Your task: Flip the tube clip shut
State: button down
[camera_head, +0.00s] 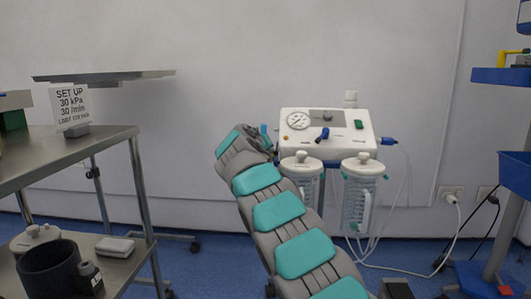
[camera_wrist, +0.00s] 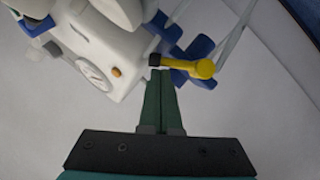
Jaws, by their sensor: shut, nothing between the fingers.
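In the wrist view, a yellow lever with a round knob (camera_wrist: 205,68) and a black end lies across blue fittings (camera_wrist: 190,50) beside the suction unit; it looks like the tube clip. I cannot tell how far it is closed. My gripper (camera_wrist: 161,73) has its dark green fingers together and empty, the tips just below the lever near its black end; contact is unclear. In the head view, my arm hides the fingers and the yellow lever. A bit of blue (camera_head: 264,129) shows by the unit's left side.
The white suction unit (camera_head: 346,143) has a gauge, a blue knob and two clear canisters (camera_head: 361,195) below. Thin tubes hang at its right. A steel table (camera_head: 75,150) with a sign (camera_head: 69,105) stands left, and a blue cart (camera_head: 499,76) right.

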jog(key=shift+d+f, duration=0.25)
jog(key=shift+f, duration=0.05)
dwell(0.4)
jog(key=shift+r, duration=0.1)
jog(key=s+a+r+p, duration=0.1)
jog(key=s+a+r, duration=0.4)
jog(key=s, duration=0.3)
jog(key=shift+r, duration=0.8)
jog(key=shift+s, duration=0.1)
